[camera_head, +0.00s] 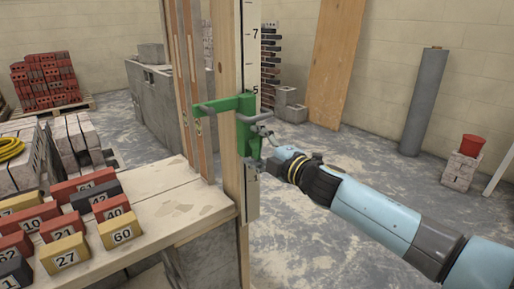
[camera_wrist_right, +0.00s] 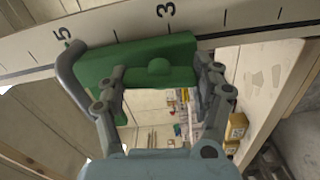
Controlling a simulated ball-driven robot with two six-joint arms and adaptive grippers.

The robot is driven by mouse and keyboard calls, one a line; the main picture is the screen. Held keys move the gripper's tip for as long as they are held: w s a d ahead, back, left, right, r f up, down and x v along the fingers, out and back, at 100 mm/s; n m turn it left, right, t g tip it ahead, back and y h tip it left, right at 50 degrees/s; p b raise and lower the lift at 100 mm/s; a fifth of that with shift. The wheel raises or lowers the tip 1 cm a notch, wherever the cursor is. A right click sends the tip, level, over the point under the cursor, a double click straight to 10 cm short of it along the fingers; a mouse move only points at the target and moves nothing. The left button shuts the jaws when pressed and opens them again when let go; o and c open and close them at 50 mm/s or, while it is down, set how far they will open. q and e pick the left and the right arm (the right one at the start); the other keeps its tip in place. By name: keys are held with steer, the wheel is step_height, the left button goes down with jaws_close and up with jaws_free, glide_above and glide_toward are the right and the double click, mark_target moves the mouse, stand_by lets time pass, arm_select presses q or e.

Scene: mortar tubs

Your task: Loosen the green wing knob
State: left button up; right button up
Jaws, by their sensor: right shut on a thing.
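A green clamp (camera_head: 245,104) with a grey bar sits on an upright timber post beside a white measuring staff (camera_head: 251,50). The green wing knob (camera_head: 252,140) is at the clamp's right side, partly hidden by my right gripper (camera_head: 266,140). In the right wrist view the green knob (camera_wrist_right: 158,67) shows a rounded hub, between the two fingers of my right gripper (camera_wrist_right: 163,82). The fingers are spread around it and shut on it. The exact finger contact is hard to make out. My left gripper is not in view.
A wooden bench (camera_head: 175,205) with numbered blocks (camera_head: 65,250) stands at the left of the post. A grey block wall (camera_head: 160,100) is behind. The floor between is open.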

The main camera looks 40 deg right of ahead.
steer(key=shift+n, duration=0.8)
steer(key=o, duration=1.2)
